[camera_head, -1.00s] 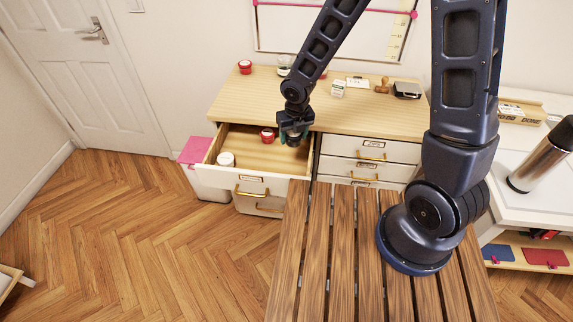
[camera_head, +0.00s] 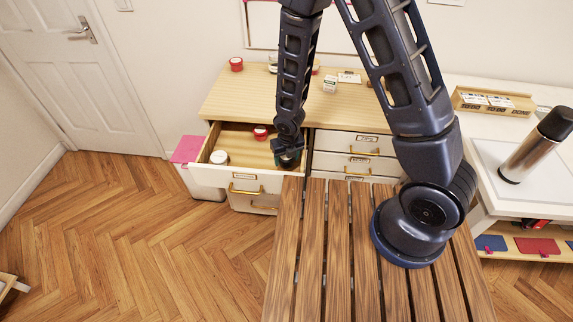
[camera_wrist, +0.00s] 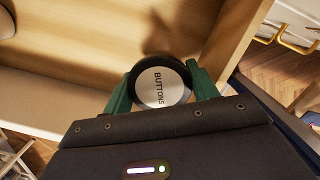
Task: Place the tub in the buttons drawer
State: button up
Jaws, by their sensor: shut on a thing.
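A round tub (camera_wrist: 163,86) with a black rim and a white lid reading "BUTTONS" is between the green fingers of my gripper (camera_wrist: 160,92) in the wrist view. In the head view my gripper (camera_head: 287,155) is low at the right end of the open drawer (camera_head: 246,176), with the tub (camera_head: 289,163) under it, mostly hidden. The drawer also holds a red tub (camera_head: 261,132) at the back and a white-lidded tub (camera_head: 219,157) at the left. I cannot tell whether the held tub touches the drawer floor. The drawer's front label is unreadable.
The wooden dresser top (camera_head: 245,92) carries a red tub (camera_head: 236,64) and a small white box (camera_head: 330,84). Closed drawers (camera_head: 352,143) are to the right. A slatted wooden surface (camera_head: 340,250) lies in front. The drawer's middle floor is free.

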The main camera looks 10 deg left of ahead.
aim_at(286, 164)
jog(key=shift+f, duration=1.9)
jog(key=shift+f, duration=0.15)
jog(key=o, duration=0.7)
jog(key=shift+s+d+r, duration=0.1)
jog(key=shift+s+r, duration=0.1)
jog(key=shift+r, duration=1.85)
jog(key=shift+s+d+r, duration=0.15)
jog(key=shift+s+r, duration=0.1)
jog(key=shift+r, duration=1.8)
jog(key=shift+s+d+r, duration=0.1)
jog(key=shift+s+r, duration=0.1)
jog(key=shift+r, duration=1.85)
jog(key=shift+w, duration=0.1)
